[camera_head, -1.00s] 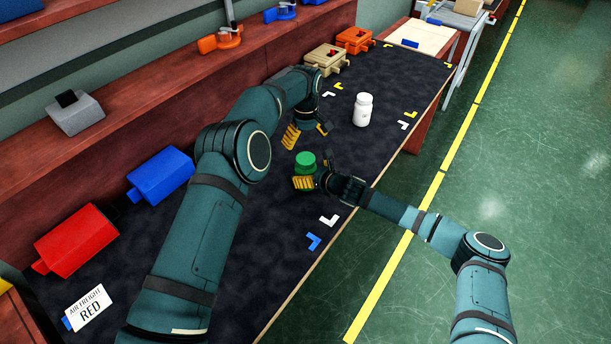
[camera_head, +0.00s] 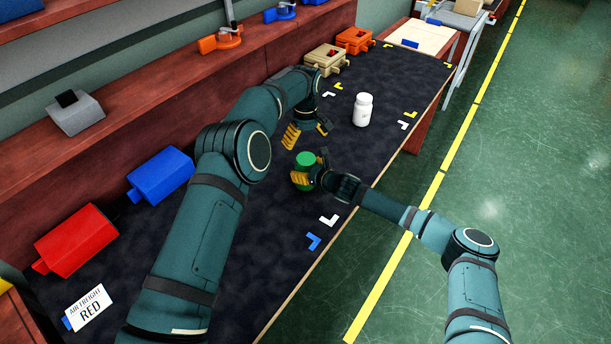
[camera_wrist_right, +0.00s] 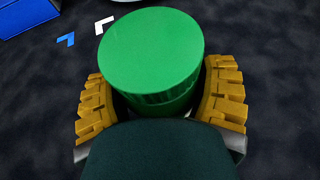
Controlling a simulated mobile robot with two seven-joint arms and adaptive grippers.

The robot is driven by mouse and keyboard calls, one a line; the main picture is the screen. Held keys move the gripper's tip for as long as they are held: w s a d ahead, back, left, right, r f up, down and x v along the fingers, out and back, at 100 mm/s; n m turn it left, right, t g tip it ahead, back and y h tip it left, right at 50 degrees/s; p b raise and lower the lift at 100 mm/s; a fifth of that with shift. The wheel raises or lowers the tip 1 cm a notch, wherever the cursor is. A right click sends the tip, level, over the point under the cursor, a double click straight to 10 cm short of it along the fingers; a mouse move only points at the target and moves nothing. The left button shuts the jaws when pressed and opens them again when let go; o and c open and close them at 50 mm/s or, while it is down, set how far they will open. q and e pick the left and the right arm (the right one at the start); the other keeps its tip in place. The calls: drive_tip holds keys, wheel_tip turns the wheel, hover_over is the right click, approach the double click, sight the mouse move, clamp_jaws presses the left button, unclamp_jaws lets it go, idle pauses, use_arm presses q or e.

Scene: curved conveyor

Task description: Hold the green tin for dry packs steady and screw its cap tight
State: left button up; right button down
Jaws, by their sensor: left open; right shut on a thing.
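The green tin (camera_head: 304,187) stands upright on the dark table mat, with its green cap (camera_head: 305,159) on top. In the right wrist view the round cap (camera_wrist_right: 152,48) fills the middle, with part of the tin's body (camera_wrist_right: 160,104) below it. My right gripper (camera_head: 308,179) is shut on the tin, one yellow-padded finger on each side, just under the cap. My left gripper (camera_head: 307,138) is open and empty, above and behind the tin, apart from the cap. Whether the cap sits fully tight cannot be told.
A white bottle (camera_head: 362,109) stands on the mat (camera_head: 250,240) to the right. A blue box (camera_head: 161,176) and a red box (camera_head: 76,241) are at the left. Tan (camera_head: 327,59) and orange (camera_head: 355,41) fixtures stand at the back.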

sight(306, 158)
use_arm(q)
drive_tip(key=shift+s+d, duration=0.3)
drive_tip(key=shift+a, duration=0.1)
idle(0.6)
drive_tip(key=shift+w+a+f, duration=0.1)
drive_tip(key=shift+w+f, duration=0.05)
drive_tip(key=shift+f, duration=3.8)
drive_tip(key=c, duration=1.3)
drive_tip(key=m, duration=0.6)
